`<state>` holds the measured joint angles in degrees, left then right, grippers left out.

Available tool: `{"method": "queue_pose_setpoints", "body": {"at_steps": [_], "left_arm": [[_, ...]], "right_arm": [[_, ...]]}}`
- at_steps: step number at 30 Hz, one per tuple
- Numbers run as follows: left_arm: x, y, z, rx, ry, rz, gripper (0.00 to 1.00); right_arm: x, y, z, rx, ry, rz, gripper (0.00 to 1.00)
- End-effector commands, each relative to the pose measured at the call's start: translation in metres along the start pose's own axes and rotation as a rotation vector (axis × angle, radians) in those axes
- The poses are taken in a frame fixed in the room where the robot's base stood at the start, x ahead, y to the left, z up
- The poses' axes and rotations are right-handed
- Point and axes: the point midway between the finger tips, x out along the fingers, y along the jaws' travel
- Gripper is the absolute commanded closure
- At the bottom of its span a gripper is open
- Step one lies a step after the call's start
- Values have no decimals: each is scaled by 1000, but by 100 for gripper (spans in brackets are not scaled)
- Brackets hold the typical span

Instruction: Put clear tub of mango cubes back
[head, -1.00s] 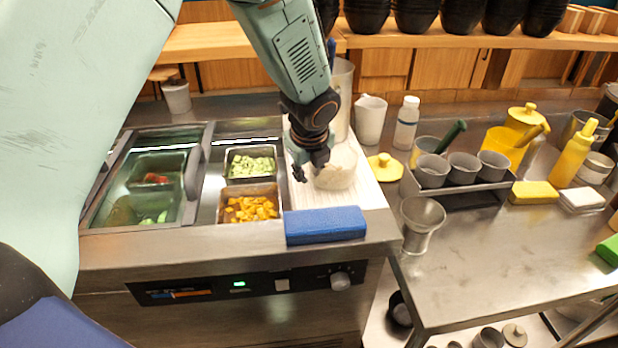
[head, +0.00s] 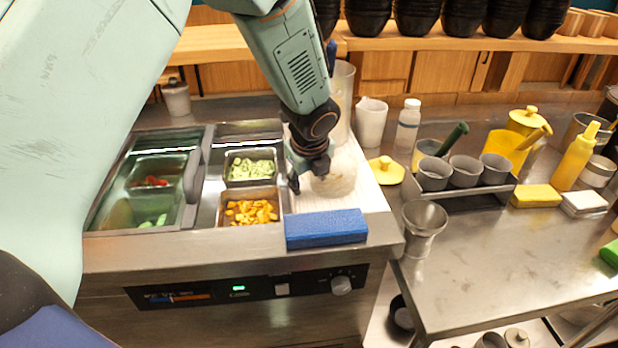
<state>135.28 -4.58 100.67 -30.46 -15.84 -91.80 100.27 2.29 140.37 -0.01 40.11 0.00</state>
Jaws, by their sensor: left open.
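In the head view, a tub of orange mango cubes (head: 251,211) sits in the counter well, in front of a tub of pale green cubes (head: 250,169). My right gripper is not in view.
A tall clear container (head: 342,100) and a white pitcher (head: 371,121) stand behind. A yellow lid (head: 386,170) lies to the right. A grey-lidded cold well (head: 112,205) is at left.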

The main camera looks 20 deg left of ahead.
Motion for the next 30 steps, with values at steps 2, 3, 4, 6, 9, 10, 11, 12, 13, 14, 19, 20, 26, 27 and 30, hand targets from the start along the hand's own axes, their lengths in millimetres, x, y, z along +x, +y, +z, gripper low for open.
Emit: {"method": "queue_pose_setpoints", "body": {"at_steps": [2, 3, 4, 6, 9, 10, 11, 12, 13, 14, 19, 20, 26, 27, 30], "left_arm": [[-1, 0, 1, 0, 0, 0, 50], [-4, -1, 1, 0, 0, -1, 50], [-6, -1, 2, 0, -1, -1, 50], [-15, -2, 2, -1, -1, -1, 50], [-34, -2, 3, 0, -2, -1, 50], [-41, -2, 3, 0, -3, -2, 50], [-48, -2, 3, 1, -3, -1, 50], [-57, -2, 3, -1, -3, -2, 50], [-64, -2, 3, 1, -3, -1, 50], [-70, -2, 3, 0, -2, -1, 50], [-101, -2, 3, -1, -2, -1, 50], [-105, -2, 3, 1, -3, -2, 50], [-122, -1, 2, 0, -1, 0, 50], [-123, -1, 1, 0, 0, 1, 50], [-124, 0, 1, 0, 0, 1, 50]], "right_arm": [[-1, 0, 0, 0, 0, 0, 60], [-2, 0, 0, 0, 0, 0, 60], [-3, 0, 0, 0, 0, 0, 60], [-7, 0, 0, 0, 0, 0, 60], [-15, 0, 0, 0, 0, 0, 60], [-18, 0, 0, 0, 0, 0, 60], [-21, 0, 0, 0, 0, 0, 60], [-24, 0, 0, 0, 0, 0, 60], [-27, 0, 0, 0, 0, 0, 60], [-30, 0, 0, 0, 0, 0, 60], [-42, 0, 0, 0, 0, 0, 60], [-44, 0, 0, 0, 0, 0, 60], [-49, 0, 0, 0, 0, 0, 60], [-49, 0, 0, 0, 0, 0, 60], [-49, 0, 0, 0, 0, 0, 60]]}}
